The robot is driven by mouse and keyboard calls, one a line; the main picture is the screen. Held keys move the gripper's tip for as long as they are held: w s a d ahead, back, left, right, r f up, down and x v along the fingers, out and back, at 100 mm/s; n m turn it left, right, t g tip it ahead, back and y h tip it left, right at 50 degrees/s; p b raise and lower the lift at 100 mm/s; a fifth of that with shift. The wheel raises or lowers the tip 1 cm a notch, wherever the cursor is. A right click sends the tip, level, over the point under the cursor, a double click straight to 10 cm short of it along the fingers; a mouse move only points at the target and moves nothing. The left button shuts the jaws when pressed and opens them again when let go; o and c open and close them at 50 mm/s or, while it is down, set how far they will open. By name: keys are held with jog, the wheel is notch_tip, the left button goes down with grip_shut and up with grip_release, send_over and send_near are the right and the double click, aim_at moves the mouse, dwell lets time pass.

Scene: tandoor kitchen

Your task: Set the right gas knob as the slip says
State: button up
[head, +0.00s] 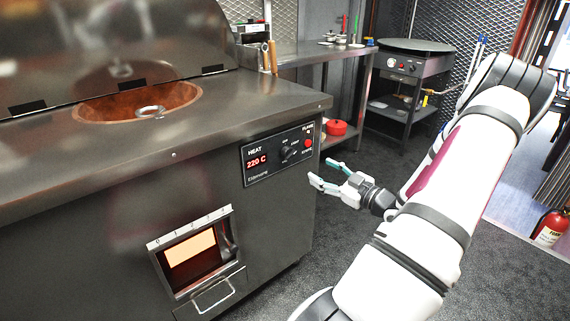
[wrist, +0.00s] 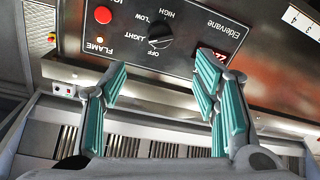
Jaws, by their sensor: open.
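A black control panel (head: 262,172) is on the steel counter's front. It carries a black knob (head: 290,151) with a red display reading 220 C to its left. In the wrist view the panel is upside down, and its knob (wrist: 159,35) is ringed by OFF, LIGHT, LOW and HIGH. I cannot tell its setting for sure. My gripper (head: 322,172) is open and empty in front of the panel, apart from the knob. In the wrist view its teal fingers (wrist: 163,72) are spread below the knob. I cannot make out a slip.
The panel has a red button (wrist: 103,15) and a glowing flame light (wrist: 100,40). A lit window (head: 191,250) and handle are below. A griddle stand (head: 402,66) with its own knobs stands at the back. A fire extinguisher (head: 550,228) is at right. Dark floor between is clear.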

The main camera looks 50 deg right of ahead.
aim_at(293, 153)
jog(key=w+b, duration=0.1)
jog(key=w, duration=0.3)
jog(key=w+d, duration=0.1)
jog(key=w, duration=0.4)
jog(key=w+d+b, duration=0.1)
jog(key=w, duration=0.3)
jog(key=shift+w+d+b, duration=0.1)
jog(key=shift+w+b, duration=0.05)
jog(key=shift+b, duration=0.15)
jog(key=c, duration=1.1)
